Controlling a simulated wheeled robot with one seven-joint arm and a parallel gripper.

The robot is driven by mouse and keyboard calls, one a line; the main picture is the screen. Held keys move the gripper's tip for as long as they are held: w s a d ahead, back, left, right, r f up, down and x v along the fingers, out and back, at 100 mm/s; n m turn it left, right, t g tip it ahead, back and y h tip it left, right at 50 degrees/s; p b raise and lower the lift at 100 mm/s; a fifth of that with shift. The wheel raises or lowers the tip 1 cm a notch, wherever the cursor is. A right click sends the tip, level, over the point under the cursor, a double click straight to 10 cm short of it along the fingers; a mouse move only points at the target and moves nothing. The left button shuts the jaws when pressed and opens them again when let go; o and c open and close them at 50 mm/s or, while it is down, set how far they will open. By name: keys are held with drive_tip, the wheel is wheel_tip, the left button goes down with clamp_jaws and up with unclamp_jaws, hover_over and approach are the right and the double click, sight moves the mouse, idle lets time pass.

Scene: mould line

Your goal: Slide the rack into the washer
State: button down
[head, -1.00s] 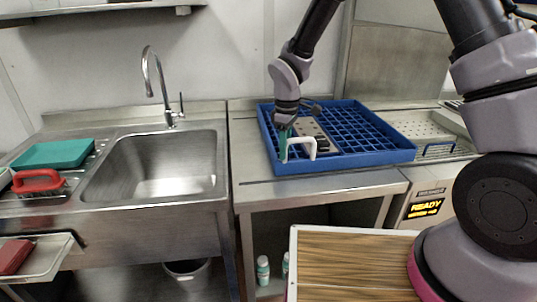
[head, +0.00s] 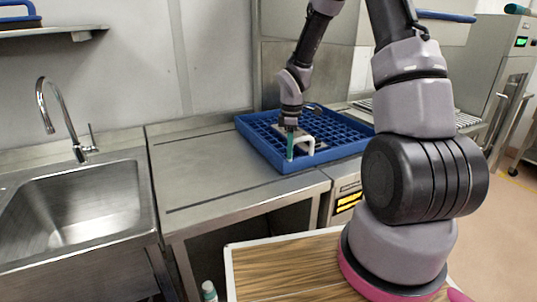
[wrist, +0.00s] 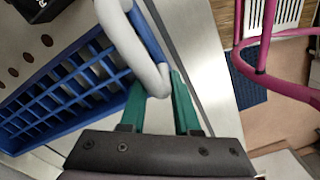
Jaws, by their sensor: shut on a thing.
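The blue rack (head: 262,150) lies flat on the steel counter, its right end hidden behind my arm. A white handle (head: 305,143) stands at its near edge; it also shows large in the wrist view (wrist: 132,50). My gripper (head: 290,150), with green fingers (wrist: 160,105), is shut on the white handle at the near side of the rack.
The steel counter (head: 195,185) is bare left of the rack. A sink (head: 75,210) adjoins it at left. A wood-topped surface (head: 285,270) is in front. Another steel machine (head: 475,50) with a green display stands at right. A metal plate with holes (wrist: 35,45) sits in the rack.

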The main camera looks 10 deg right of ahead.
sight(311, 141)
drive_tip(key=d, duration=0.2)
drive_tip(key=w+d, duration=0.1)
drive_tip(key=d, duration=0.5)
drive_tip(key=shift+w+d+f, duration=0.1)
drive_tip(key=shift+w+f, duration=0.05)
drive_tip(key=shift+w, duration=0.1)
drive_tip(key=c, duration=0.8)
unclamp_jaws()
drive_tip(key=shift+s, duration=0.1)
drive_tip(key=shift+o, duration=0.2)
drive_tip(key=shift+w, duration=0.2)
drive_tip(key=shift+r, duration=0.45)
wheel_tip(311, 141, up, 7)
drive_tip(key=shift+f, duration=0.1)
